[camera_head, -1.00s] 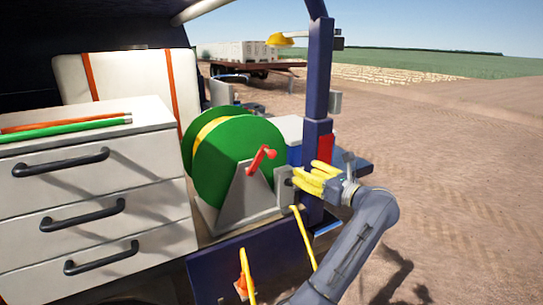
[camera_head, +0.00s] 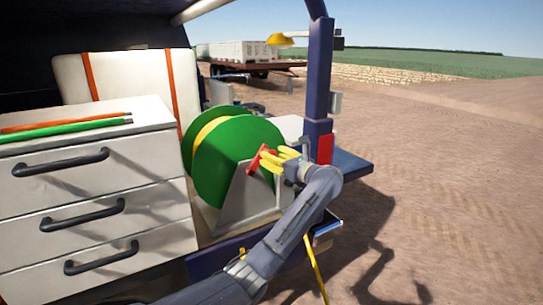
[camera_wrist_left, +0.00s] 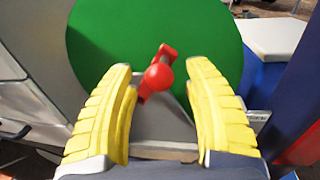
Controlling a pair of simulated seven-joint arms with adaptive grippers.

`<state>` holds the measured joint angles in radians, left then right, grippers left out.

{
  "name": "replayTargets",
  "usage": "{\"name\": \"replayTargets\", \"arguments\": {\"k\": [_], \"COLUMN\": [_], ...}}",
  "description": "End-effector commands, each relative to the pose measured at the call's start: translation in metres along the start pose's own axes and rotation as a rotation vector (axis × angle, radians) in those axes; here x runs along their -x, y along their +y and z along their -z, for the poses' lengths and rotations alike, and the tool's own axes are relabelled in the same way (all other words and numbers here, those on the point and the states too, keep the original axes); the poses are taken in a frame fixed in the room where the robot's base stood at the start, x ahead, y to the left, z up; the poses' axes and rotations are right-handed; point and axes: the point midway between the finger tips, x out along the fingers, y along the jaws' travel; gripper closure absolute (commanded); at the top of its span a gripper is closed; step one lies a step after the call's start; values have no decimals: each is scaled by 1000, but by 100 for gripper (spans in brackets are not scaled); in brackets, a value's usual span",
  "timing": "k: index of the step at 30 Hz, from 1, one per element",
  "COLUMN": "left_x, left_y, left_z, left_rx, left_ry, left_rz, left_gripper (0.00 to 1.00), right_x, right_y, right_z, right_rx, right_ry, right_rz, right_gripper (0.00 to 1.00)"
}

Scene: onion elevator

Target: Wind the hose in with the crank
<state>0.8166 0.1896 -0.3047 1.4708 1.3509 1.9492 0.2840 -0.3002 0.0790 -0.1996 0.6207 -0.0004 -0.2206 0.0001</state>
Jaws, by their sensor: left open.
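The green hose reel (camera_head: 222,160) stands in a grey bracket (camera_head: 250,197) on the vehicle's bed, with yellow hose (camera_head: 203,145) showing between its discs. The red crank (camera_head: 257,164) is on the reel's right face. My left gripper (camera_head: 273,161) is at the crank, its yellow fingers open. In the left wrist view, the red knob of the crank (camera_wrist_left: 158,77) lies between the two spread fingers (camera_wrist_left: 160,100), apart from both. A yellow hose end (camera_head: 316,265) hangs below the bed, partly behind my left arm. My right gripper is not in view.
A white drawer cabinet (camera_head: 90,190) with black handles stands left of the reel, orange and green rods on top. A dark blue post (camera_head: 318,100) rises right of the reel. A red block (camera_head: 326,149) sits beside it. Open dirt ground lies to the right.

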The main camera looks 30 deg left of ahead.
Motion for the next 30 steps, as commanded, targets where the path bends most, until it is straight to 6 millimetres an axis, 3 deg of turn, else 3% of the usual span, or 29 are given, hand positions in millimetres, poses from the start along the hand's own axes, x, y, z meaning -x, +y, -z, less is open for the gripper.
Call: {"name": "replayTargets", "arguments": {"k": [6, 17, 30], "left_x": [-11, -13, -12], "left_y": [0, 0, 0], "left_z": [0, 0, 0], "left_rx": [0, 0, 0], "left_ry": [0, 1, 1], "left_rz": [-1, -1, -1], "left_gripper": [48, 47, 98], "right_x": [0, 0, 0], "right_y": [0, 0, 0], "right_z": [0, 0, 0], "right_rx": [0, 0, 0], "right_ry": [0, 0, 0], "right_rz": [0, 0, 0], "right_gripper": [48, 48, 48]}}
